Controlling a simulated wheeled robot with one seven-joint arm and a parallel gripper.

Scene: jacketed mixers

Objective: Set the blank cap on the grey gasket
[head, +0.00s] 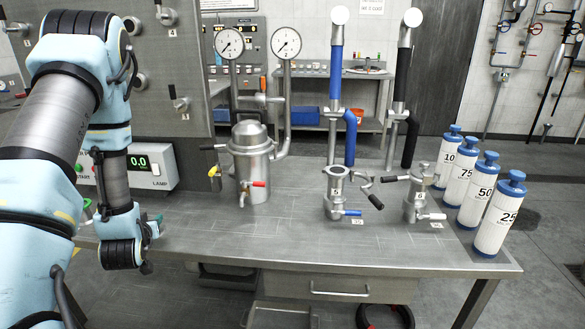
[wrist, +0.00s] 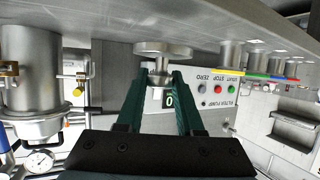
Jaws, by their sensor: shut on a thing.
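My gripper (wrist: 162,80) is shut on the blank cap (wrist: 162,49), a round metal disc with a short stem between the dark green fingertips in the wrist view. In the head view my gripper (head: 152,228) is at the left end of the steel bench, and I cannot make out the cap there. I cannot pick out the grey gasket for sure in either view. A metal vessel marked 5 (head: 337,193) stands at mid-bench, with a blue handle and a clamp lever at its top. A smaller metal vessel (head: 418,200) stands to its right.
A large domed metal vessel (head: 250,160) stands between my gripper and the vessel marked 5. Several white canisters with blue lids (head: 497,222) line the right end. Gauges (head: 229,43) and blue (head: 336,70) and black pipes rise behind. The front middle of the bench (head: 240,235) is clear.

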